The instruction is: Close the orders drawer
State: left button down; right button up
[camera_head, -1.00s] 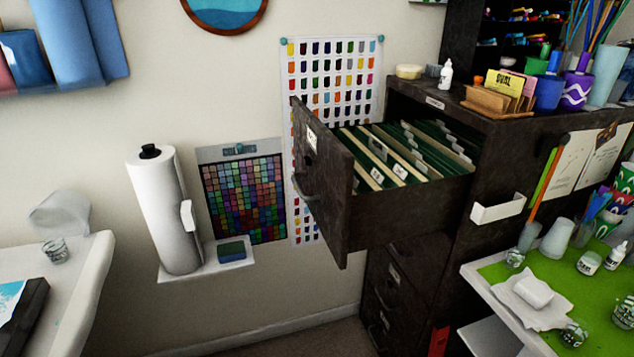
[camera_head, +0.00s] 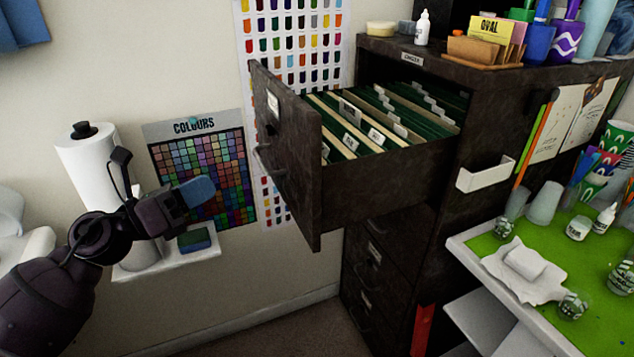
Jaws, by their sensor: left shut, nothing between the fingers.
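The orders drawer (camera_head: 385,184) is the top drawer of the dark filing cabinet (camera_head: 400,247). It is pulled well out toward the left and holds green hanging files with cream dividers and white tabs. Its front panel (camera_head: 290,150) has a label and a handle (camera_head: 262,158). My left gripper (camera_head: 198,192) is in front of the wall at the left, shut and empty. In the picture it is left of the drawer front and apart from it. The right gripper is out of view.
A paper towel roll (camera_head: 85,165) and a sponge (camera_head: 194,239) are on a small white wall shelf (camera_head: 190,256) behind my left arm. A green-topped work table (camera_head: 520,236) with cups and jars stands at the right. The cabinet top holds a card holder (camera_head: 484,50) and a small bottle (camera_head: 422,28).

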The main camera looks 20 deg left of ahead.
pick_arm(q)
jog(key=d+f+m+g+h, duration=0.1)
jog(key=d+f+m+g, duration=0.15)
jog(key=m, duration=0.35)
jog(key=p, duration=0.3)
send_near(308, 183)
jog(key=shift+m+g, duration=0.35)
jog(key=shift+m, duration=0.05)
jog(key=x, duration=0.7)
jog(key=shift+w+r, duration=0.25)
jog(key=shift+r, duration=0.05)
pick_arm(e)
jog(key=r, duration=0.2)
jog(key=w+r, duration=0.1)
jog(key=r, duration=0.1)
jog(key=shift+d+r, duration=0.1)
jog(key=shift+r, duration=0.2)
